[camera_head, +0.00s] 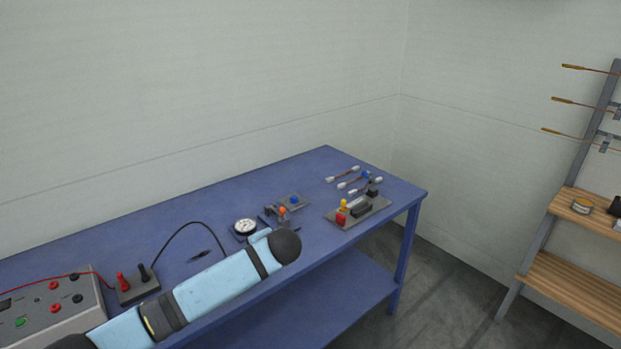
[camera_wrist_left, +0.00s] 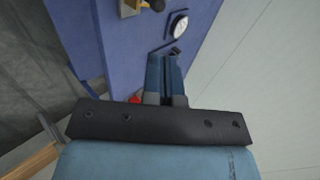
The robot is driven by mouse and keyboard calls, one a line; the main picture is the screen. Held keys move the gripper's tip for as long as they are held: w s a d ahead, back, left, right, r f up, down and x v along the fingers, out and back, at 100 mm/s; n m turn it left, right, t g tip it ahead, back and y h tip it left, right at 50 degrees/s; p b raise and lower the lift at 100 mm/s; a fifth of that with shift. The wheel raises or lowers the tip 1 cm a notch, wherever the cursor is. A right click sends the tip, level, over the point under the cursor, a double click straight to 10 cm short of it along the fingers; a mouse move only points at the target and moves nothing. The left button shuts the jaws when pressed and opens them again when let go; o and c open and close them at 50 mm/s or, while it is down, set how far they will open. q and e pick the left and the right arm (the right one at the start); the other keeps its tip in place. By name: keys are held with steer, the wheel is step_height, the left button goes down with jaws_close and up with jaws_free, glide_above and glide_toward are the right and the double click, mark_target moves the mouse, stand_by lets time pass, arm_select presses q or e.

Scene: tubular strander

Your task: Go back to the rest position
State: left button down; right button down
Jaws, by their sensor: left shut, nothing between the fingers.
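My left arm reaches in from the lower left in the head view, over the front part of the blue table (camera_head: 290,175). It ends there in a dark rounded joint, and the gripper itself is hidden. In the left wrist view my left gripper (camera_wrist_left: 166,58) has its two blue fingers together with nothing between them. The blue table (camera_wrist_left: 115,45) lies beyond the fingers, with a dial gauge (camera_wrist_left: 179,25) near their tips. My right gripper is in neither view.
The table holds a grey box with terminals (camera_head: 50,312), a dial gauge (camera_head: 245,226), a small fixture with an orange knob (camera_head: 282,211), a plate with red and yellow parts (camera_head: 358,210) and several short cables (camera_head: 343,174). A wooden shelf rack (camera_head: 575,285) stands at right, beyond open floor.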

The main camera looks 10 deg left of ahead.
arm_select(q)
steer(key=s+d+f+t+h, duration=0.1)
steer(key=s+d+f+h, duration=0.3)
steer(key=s+f, duration=0.45)
steer(key=s+d+f+h, duration=0.4)
steer(key=s+d+f, duration=0.1)
steer(key=s+f, duration=0.35)
steer(key=s+a+f+n+t+h, duration=0.1)
steer(key=s+a+n+t, duration=0.1)
steer(key=s, duration=0.7)
steer(key=s+a+f+n+t+h, duration=0.1)
steer(key=s+a+n, duration=0.2)
steer(key=s, duration=0.6)
steer(key=shift+a+f+t, duration=0.4)
steer(key=shift+a, duration=0.35)
steer(key=shift+s, duration=0.1)
